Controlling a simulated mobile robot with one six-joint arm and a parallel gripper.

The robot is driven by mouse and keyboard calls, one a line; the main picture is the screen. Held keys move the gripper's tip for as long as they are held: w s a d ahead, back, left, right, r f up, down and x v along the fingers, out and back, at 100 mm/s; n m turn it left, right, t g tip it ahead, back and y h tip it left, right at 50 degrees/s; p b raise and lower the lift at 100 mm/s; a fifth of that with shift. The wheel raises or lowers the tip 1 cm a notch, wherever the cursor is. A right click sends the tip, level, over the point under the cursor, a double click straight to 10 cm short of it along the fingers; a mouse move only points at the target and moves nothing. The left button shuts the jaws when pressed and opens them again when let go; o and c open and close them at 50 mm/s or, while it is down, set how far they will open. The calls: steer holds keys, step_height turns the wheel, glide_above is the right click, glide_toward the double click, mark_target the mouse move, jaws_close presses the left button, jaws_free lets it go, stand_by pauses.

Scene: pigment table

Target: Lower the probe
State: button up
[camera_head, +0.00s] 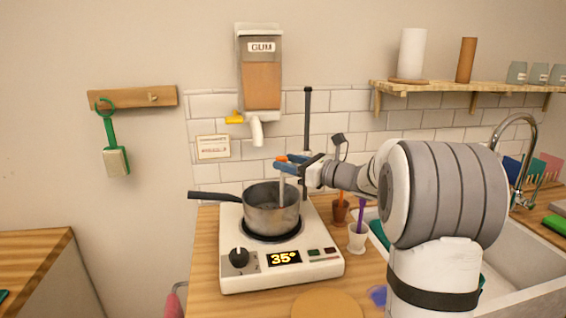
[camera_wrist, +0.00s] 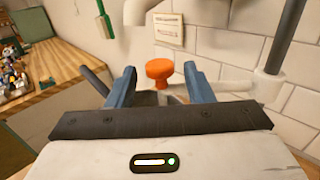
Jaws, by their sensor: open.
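The probe is a thin grey rod with an orange knob (camera_head: 281,158) on top; it hangs upright over the pot (camera_head: 271,208), its lower part reaching inside the pot's rim. I cannot tell how deep its tip is. My gripper (camera_head: 288,164) is at the probe's top, coming from the right. In the wrist view, the orange knob (camera_wrist: 159,69) shows between and just beyond the two blue fingers of my gripper (camera_wrist: 159,85), which are open with gaps on both sides. A dark upright stand rod (camera_head: 307,120) is behind; a pale side arm (camera_wrist: 232,86) runs from it toward the probe.
The pot sits on a white hot plate (camera_head: 281,268) showing 35°. The gum dispenser (camera_head: 261,75) with its spout hangs above. Two cups with tools, one brown (camera_head: 340,211) and one white (camera_head: 357,240), stand right of the plate. A sink (camera_head: 525,270) lies further right.

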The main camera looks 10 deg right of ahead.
steer(key=v, duration=0.5)
steer(key=shift+s+d, duration=0.1)
steer(key=s+a+f+n+g+h+p, duration=0.1)
steer(key=s+a+f+n+g+h, duration=0.2)
steer(key=s+a+n, duration=0.4)
steer(key=s+a+f+n+g+p, duration=0.25)
steer(key=s+a+n+g, duration=0.2)
steer(key=s, duration=0.35)
steer(key=s+d+f+n+g+h+p, duration=0.1)
steer(key=s+d+f+n+h, duration=0.2)
steer(key=s+n+h, duration=0.2)
steer(key=s+d+f+n+g+h+p, duration=0.1)
steer(key=s+d+f+n+h, duration=0.1)
steer(key=s+n, duration=0.8)
steer(key=s+d+h, duration=0.1)
steer(key=s+h, duration=0.1)
steer(key=shift+f+n+g+h, duration=0.35)
steer(key=shift+f+h, duration=0.05)
steer(key=shift+s+d, duration=0.1)
steer(key=shift+c, duration=0.2)
